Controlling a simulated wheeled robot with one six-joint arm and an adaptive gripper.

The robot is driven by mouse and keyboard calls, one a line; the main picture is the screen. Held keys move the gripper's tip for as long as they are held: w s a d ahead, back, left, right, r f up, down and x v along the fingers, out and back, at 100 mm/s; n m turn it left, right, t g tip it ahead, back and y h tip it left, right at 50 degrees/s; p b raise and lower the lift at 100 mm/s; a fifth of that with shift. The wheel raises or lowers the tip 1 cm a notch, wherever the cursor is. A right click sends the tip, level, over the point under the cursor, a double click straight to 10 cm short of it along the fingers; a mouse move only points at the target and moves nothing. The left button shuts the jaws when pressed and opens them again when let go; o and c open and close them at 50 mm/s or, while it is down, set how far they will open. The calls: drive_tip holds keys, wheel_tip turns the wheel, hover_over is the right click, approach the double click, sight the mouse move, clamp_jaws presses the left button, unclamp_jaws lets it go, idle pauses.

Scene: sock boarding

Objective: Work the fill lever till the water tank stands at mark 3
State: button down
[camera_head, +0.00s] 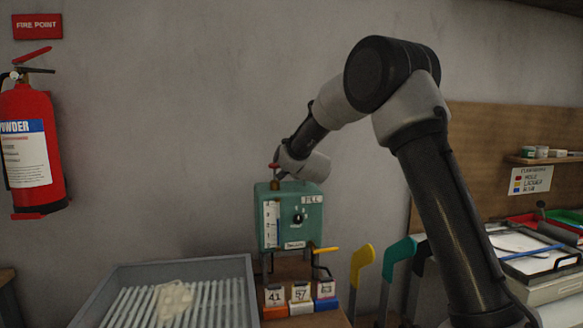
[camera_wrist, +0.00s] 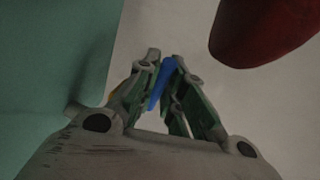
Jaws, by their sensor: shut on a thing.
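The green water tank unit (camera_head: 289,240) stands on legs against the wall. It carries a white numbered gauge strip (camera_head: 270,222), a FILL label (camera_head: 312,199) and a dark round knob (camera_head: 298,217). The water level on the gauge is too small to read surely. In the wrist view my gripper (camera_wrist: 161,92) is shut on a slim blue piece (camera_wrist: 160,85), probably the fill lever's handle. A green face (camera_wrist: 50,70), seemingly the unit's, fills the left of that view.
A red fire extinguisher (camera_head: 27,140) hangs at left. A grey ribbed tray (camera_head: 125,278) holds a pale item. Number blocks (camera_head: 300,295) and a yellow handle (camera_head: 325,250) are by the unit. Yellow (camera_head: 360,268) and green (camera_head: 398,258) forms stand right.

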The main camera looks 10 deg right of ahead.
drive_tip(key=shift+w+m+h, duration=0.2)
drive_tip(key=shift+m+h, duration=0.3)
drive_tip(key=shift+h, duration=0.2)
drive_tip(key=c, duration=1.8)
unclamp_jaws()
drive_tip(key=shift+s+a, duration=0.1)
drive_tip(key=shift+s, duration=0.05)
drive_tip(key=s, duration=0.4)
drive_tip(key=s+r, duration=0.1)
drive_tip(key=s, duration=0.2)
drive_tip(key=s+r, duration=0.1)
drive_tip(key=s, duration=0.3)
drive_tip(key=shift+s+a+r, duration=0.1)
drive_tip(key=shift+s+a, duration=0.15)
drive_tip(key=shift+s, duration=0.05)
